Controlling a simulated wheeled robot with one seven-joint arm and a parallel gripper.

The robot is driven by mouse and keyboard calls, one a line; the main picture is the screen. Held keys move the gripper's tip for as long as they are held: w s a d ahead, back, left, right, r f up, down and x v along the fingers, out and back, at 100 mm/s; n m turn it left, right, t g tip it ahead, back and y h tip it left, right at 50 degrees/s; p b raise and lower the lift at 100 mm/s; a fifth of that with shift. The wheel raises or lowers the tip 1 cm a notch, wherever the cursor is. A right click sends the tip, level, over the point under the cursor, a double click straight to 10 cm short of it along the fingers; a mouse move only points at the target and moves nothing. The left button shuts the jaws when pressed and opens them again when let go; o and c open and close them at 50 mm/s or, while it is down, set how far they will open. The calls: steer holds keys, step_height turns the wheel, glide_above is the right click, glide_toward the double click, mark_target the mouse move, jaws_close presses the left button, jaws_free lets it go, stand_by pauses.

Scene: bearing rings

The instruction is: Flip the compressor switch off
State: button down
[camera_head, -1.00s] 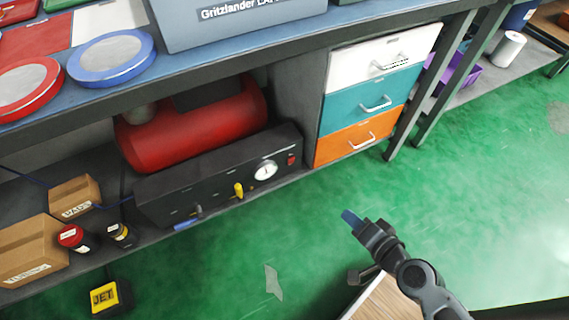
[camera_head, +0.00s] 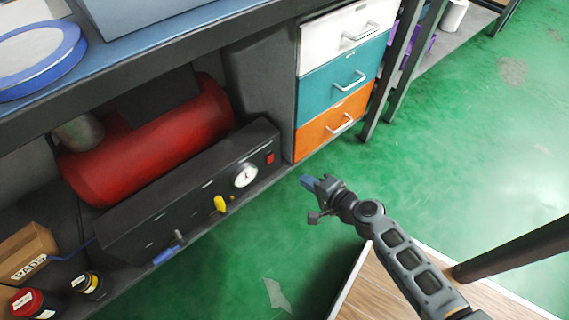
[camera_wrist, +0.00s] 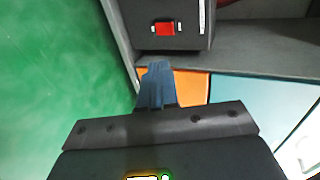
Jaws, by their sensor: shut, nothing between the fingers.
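The compressor's red switch (camera_head: 270,158) sits at the right end of the black control panel (camera_head: 175,205), beside a round white gauge (camera_head: 245,175). In the wrist view the red switch (camera_wrist: 165,28) shows near the top centre, ahead of the fingertips. My gripper (camera_head: 308,183) is shut and empty, its blue fingers in front of the shelf, to the right of and below the switch and apart from it. In the wrist view the shut gripper (camera_wrist: 157,72) points toward the panel. The red compressor tank (camera_head: 150,145) lies behind the panel.
A drawer unit with white, teal and orange drawers (camera_head: 335,122) stands right of the panel. A yellow valve handle (camera_head: 221,204) and a blue-tipped valve (camera_head: 167,255) stick out from the panel. The workbench (camera_head: 150,58) overhangs the shelf. Green floor (camera_head: 430,165) is open to the right.

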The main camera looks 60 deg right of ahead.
steer(key=b, duration=0.2)
glide_toward(272, 155)
step_height(272, 155, down, 4)
steer(key=w, duration=0.2)
steer(key=shift+w+d+r+p, duration=0.1)
steer(key=shift+w+d+p, duration=0.2)
steer(key=shift+w, duration=0.2)
steer(key=shift+w+d+r+p, duration=0.1)
steer(key=shift+w+d+p, duration=0.15)
steer(key=shift+w, duration=0.3)
steer(key=shift+w+d, duration=0.2)
steer(key=shift+w, duration=0.5)
steer(key=shift+w+d+r, duration=0.1)
steer(key=shift+w+r, duration=0.05)
steer(key=shift+w, duration=0.2)
steer(key=shift+r+p, duration=0.8)
steer(key=shift+p, duration=0.05)
